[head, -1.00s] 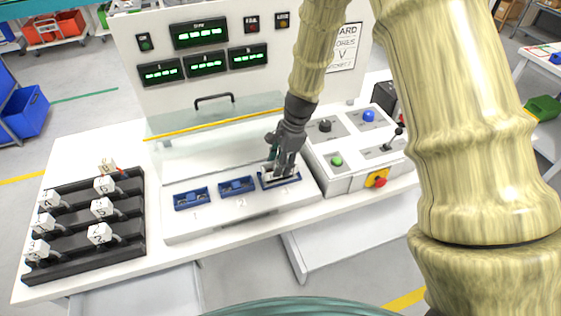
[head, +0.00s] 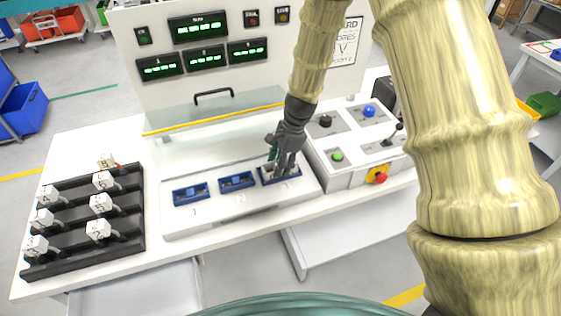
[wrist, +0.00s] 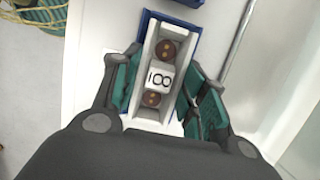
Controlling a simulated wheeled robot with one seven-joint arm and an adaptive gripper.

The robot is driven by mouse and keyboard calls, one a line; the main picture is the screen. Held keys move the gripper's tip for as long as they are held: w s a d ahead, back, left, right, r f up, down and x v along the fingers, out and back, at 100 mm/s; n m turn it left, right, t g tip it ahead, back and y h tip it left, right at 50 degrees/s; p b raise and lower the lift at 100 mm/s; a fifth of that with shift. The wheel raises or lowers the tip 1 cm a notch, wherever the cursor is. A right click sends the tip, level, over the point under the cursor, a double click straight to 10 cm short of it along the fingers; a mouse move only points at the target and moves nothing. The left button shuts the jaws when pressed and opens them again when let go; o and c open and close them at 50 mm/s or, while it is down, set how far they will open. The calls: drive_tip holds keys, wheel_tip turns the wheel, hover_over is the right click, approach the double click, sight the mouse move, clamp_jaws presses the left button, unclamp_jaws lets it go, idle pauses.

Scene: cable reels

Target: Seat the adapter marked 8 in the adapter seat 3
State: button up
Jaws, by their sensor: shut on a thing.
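The adapter marked 8 (wrist: 160,78) is a grey-white tray-shaped piece with two brown round ends and a white numbered block. My gripper (wrist: 160,88) is shut on it, with a teal finger on each side. In the head view my gripper (head: 277,165) points down at adapter seat 3 (head: 294,177), the rightmost blue seat. Blue edges of the seat (wrist: 147,22) show around the adapter in the wrist view. The adapter lies over or in the seat, roughly lined up with it. I cannot tell how deep it sits.
Blue seats 1 (head: 191,194) and 2 (head: 237,182) are empty, to the left. A black rack (head: 80,262) with several numbered adapters stands far left. A control box (head: 345,178) with buttons and a lever is close on the right. A raised clear guard (head: 215,121) is behind.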

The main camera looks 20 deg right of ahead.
drive_tip(key=shift+f, duration=0.15)
drive_tip(key=o, duration=1.2)
drive_tip(key=a+p+v, duration=0.1)
drive_tip(key=p+v, duration=0.2)
drive_tip(key=v, duration=0.4)
drive_tip(key=a+p+v, duration=0.1)
drive_tip(key=p+v, duration=0.2)
drive_tip(key=v, duration=0.5)
drive_tip(key=a+r+p+v, duration=0.1)
drive_tip(key=p+v, duration=0.2)
drive_tip(key=v, duration=0.4)
drive_tip(key=shift+s+r+p, duration=0.15)
drive_tip(key=shift+r+p, duration=0.1)
drive_tip(key=shift+p, duration=0.15)
